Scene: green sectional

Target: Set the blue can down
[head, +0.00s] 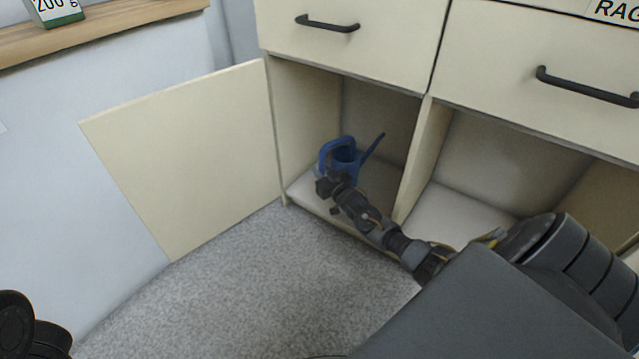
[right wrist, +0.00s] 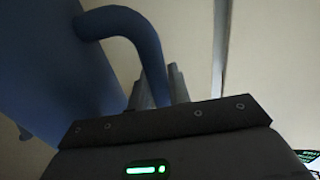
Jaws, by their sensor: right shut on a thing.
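The blue can (head: 347,157) is a watering can with a looped handle and a long spout pointing up to the right. It is inside the left open compartment of the cabinet, above or on its pale floor (head: 377,194); I cannot tell whether its base touches, because my gripper hides part of it. My right gripper (head: 333,180) reaches in from the front right and is shut on the can's handle. In the right wrist view the blue handle (right wrist: 140,32) curves down between the fingers, with the can's body (right wrist: 45,75) at left. My left gripper is not in view.
A cream cabinet door (head: 190,155) stands open at left. A divider (head: 424,155) separates the right compartment, which looks empty where visible. Drawers with black handles (head: 327,24) sit above. Grey carpet (head: 250,285) lies clear in front. A wooden shelf (head: 110,30) holds a green-and-white box (head: 55,10).

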